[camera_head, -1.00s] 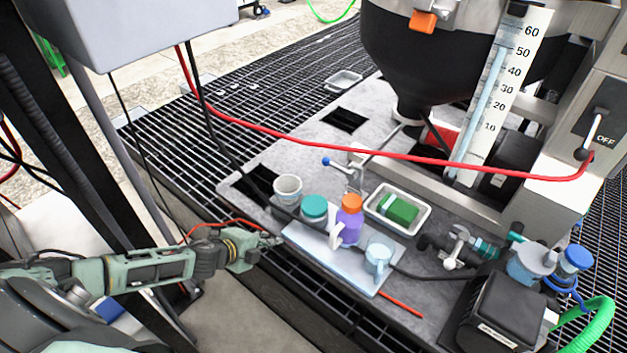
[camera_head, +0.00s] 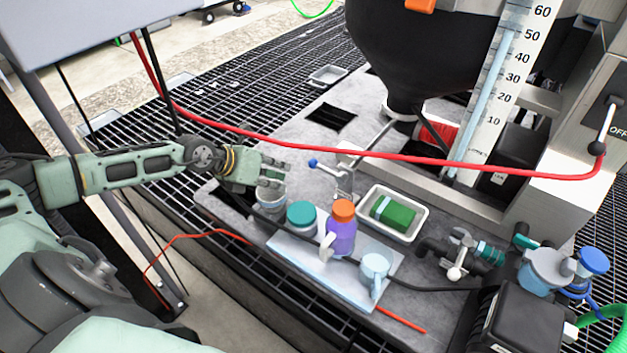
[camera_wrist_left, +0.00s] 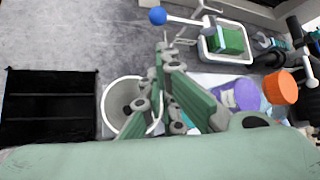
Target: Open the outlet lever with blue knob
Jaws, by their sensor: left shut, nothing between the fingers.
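The outlet lever's blue knob (camera_head: 313,163) sits at the left end of a thin metal lever (camera_head: 328,170), joined to a metal valve fitting (camera_head: 345,185) below the black hopper (camera_head: 410,60). My left gripper (camera_head: 288,170) is shut and empty, a little to the left of the knob and apart from it, above a white cup (camera_head: 271,195). In the left wrist view, the blue knob (camera_wrist_left: 157,16) lies at the top, beyond the fingertips (camera_wrist_left: 165,50). My right gripper is not in view.
A teal-lidded jar (camera_head: 301,213), a purple bottle (camera_head: 342,236) with an orange cap and a light blue mug (camera_head: 376,265) stand near a pale board. A white tray (camera_head: 424,213) holds a green block. A red cable (camera_head: 300,147) crosses behind the lever. A square hole (camera_head: 332,117) lies further back.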

